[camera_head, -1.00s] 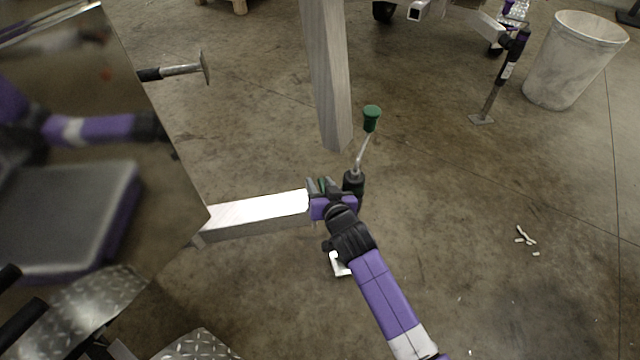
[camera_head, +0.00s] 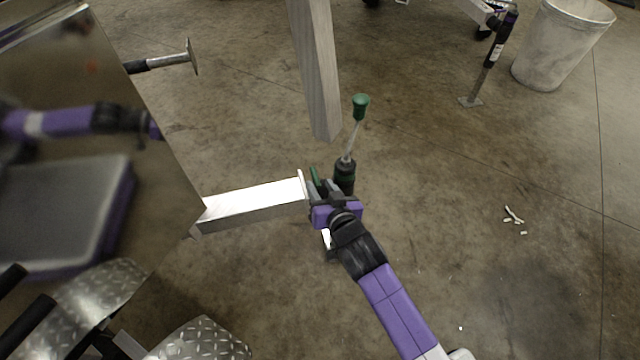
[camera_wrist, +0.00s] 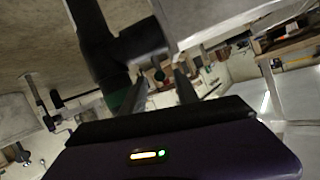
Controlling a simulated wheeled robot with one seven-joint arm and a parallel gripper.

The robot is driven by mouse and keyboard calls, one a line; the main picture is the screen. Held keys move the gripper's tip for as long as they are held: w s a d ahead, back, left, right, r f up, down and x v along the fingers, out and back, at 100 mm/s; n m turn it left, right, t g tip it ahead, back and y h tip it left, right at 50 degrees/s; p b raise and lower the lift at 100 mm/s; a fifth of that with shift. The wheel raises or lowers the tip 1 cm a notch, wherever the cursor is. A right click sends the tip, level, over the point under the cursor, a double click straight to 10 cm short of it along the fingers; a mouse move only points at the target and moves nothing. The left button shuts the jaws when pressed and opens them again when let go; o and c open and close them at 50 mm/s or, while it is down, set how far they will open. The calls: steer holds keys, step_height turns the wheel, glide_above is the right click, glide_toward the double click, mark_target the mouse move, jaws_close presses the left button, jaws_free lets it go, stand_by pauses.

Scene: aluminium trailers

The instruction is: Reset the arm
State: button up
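My purple and black arm reaches up from the bottom right in the head view. My gripper (camera_head: 322,188) is at the end of a bright metal trailer beam (camera_head: 255,203), just left of a black jack with a green-knobbed crank (camera_head: 360,107). In the wrist view my gripper (camera_wrist: 157,92) has its two fingers apart, with nothing held visible between them. A dark post and crosspiece (camera_wrist: 95,38) stand close beyond the left finger. I cannot tell whether the gripper touches the beam or jack.
A shiny trailer wall (camera_head: 90,120) fills the left, with a jack bar (camera_head: 165,63) sticking out from it. A grey post (camera_head: 316,70) stands behind the crank. A white bin (camera_head: 560,45) is at the top right. The floor to the right is mostly clear, with small white scraps (camera_head: 513,215).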

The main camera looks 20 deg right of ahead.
stand_by(0.3)
steer(key=s+r+n+y, duration=0.1)
steer(key=s+r+n, duration=0.1)
steer(key=s, duration=2.3)
steer(key=s+r+n+t, duration=0.1)
steer(key=s+r, duration=1.3)
step_height(320, 180, up, 21)
steer(key=p, duration=2.1)
steer(key=shift+d, duration=0.2)
steer(key=shift+f, duration=0.25)
